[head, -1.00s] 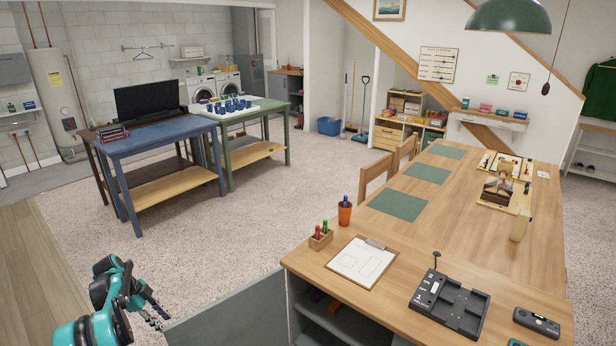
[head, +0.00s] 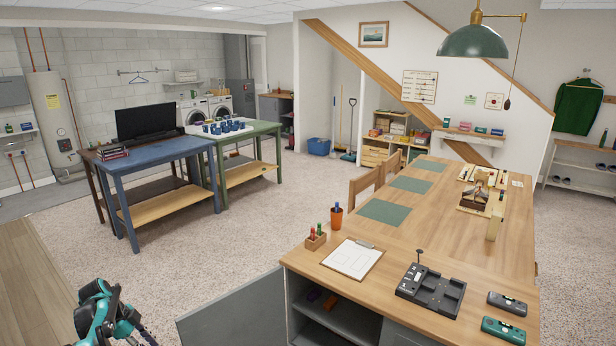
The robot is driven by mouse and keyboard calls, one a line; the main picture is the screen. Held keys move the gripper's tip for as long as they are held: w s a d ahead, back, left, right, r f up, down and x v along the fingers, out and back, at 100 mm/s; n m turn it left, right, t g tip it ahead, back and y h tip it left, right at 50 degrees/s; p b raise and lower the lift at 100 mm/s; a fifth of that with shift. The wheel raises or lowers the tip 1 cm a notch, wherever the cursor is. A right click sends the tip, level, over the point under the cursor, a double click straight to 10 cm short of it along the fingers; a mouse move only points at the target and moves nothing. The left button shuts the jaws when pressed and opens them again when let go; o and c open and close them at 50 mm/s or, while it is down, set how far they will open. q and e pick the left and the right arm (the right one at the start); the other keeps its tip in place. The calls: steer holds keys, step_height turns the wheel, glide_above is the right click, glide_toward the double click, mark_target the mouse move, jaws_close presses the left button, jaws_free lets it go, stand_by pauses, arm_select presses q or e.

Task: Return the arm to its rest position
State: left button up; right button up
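My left arm (head: 100,314), teal and black, shows at the bottom left corner of the head view. Its dark end, with the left gripper (head: 146,336), is cut off by the bottom edge. I cannot tell whether its fingers are open or shut, and I see nothing held there. It is left of the grey open door panel of the wooden table, apart from the tabletop in the picture. My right arm and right gripper are not in view.
The grey door panel (head: 235,312) juts left. Blue (head: 160,150) and green (head: 250,133) tables stand beyond open speckled floor.

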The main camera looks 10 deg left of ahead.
arm_select(q)
steer(key=d+r+n+y, duration=0.2)
steer(key=d+r+n, duration=0.3)
steer(key=d+r, duration=1.05)
steer(key=s+d+r+n+t+y, duration=0.1)
steer(key=s+d+r+n, duration=0.2)
steer(key=d, duration=0.4)
steer(key=s+d+r+n+t+y, duration=0.1)
steer(key=s+d+r, duration=0.1)
steer(key=s+d, duration=0.3)
steer(key=s+d+f+n+t, duration=0.2)
steer(key=s+d+n, duration=0.3)
steer(key=s+d, duration=0.7)
steer(key=shift+s+f+t, duration=0.4)
steer(key=shift+s+t, duration=0.1)
steer(key=shift+t, duration=0.3)
